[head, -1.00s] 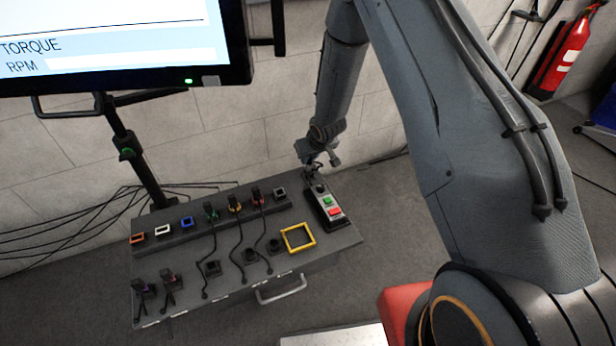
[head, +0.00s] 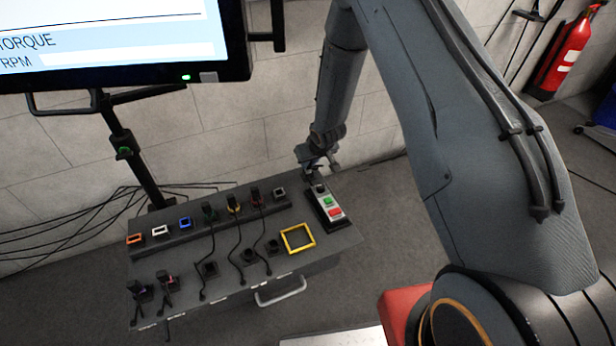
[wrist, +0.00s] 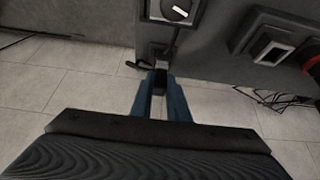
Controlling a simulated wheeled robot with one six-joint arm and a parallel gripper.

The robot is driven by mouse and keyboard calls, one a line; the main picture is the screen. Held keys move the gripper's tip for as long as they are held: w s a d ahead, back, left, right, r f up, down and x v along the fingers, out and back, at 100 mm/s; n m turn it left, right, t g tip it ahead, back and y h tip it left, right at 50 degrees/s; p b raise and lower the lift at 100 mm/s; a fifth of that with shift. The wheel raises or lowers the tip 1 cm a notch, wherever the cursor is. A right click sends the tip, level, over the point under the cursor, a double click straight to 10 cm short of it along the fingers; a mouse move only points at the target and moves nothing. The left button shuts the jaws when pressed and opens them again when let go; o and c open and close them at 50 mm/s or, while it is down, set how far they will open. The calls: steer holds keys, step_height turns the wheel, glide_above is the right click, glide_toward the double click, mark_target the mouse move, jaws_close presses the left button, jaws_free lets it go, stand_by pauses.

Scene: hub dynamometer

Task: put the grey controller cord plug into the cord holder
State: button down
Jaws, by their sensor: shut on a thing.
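My gripper (wrist: 160,92) shows in the wrist view with its two blue fingers closed on a small dark piece, which appears to be the grey controller cord plug (wrist: 158,74). The piece sits close below the control box with the dial (wrist: 174,10). A short dark cord end shows to its left. In the head view my gripper (head: 314,170) is at the back right of the bench, just behind the control box (head: 328,207). The plug is too small to make out there. I cannot tell which fitting is the cord holder, or whether the plug touches one.
A raised strip on the bench (head: 180,283) carries coloured sockets, including a grey-rimmed socket (head: 279,193), and several standing plugs with cords. Several black holders line the front. A yellow square frame (head: 298,238) lies at the right. The monitor (head: 120,45) stands at the left.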

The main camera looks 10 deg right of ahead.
steer(key=c, duration=1.6)
jaws_free()
steer(key=shift+v, duration=3.9)
steer(key=shift+r, duration=0.1)
steer(key=s+d+r+m+g, duration=0.1)
steer(key=s+d+r+g, duration=0.1)
steer(key=s+r, duration=0.5)
steer(key=s+d+r+m+g+h+p, duration=0.1)
steer(key=s+d+r, duration=0.2)
steer(key=s+r, duration=0.5)
steer(key=s+d+r+m+g+p, duration=0.1)
steer(key=s+r, duration=0.7)
steer(key=s, duration=0.9)
steer(key=shift+s+d+g+h, duration=0.3)
steer(key=shift+s+d+g, duration=0.05)
steer(key=shift+d+g, duration=0.45)
